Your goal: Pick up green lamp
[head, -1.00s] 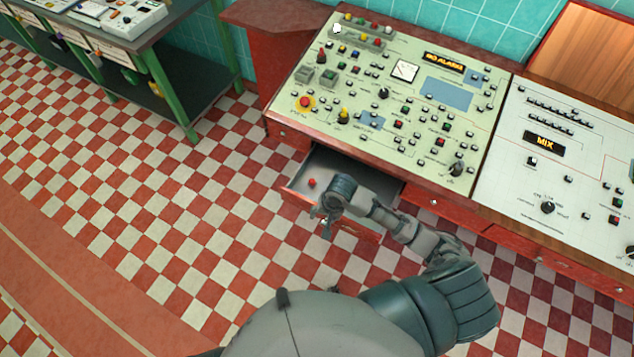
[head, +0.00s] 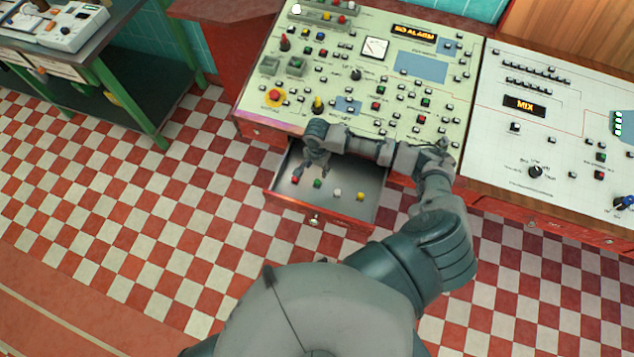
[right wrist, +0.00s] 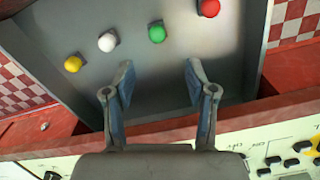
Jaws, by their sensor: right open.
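The green lamp (head: 317,183) is a small round knob lying in the open drawer (head: 350,214), between a red lamp (head: 295,180) and a white lamp (head: 337,192). A yellow lamp (head: 360,196) lies at the right end of the row. In the right wrist view the green lamp (right wrist: 157,32) lies beyond the fingertips, between and ahead of them. My right gripper (head: 316,168) is over the drawer, just behind the lamps. In the right wrist view the gripper (right wrist: 158,75) is open and empty, apart from the green lamp. My left gripper is out of view.
The drawer sits under a control panel (head: 335,75) with many buttons and knobs. A second white panel (head: 560,130) stands to the right. A green-legged table (head: 120,100) is at the upper left. The checkered floor in front of the drawer is clear.

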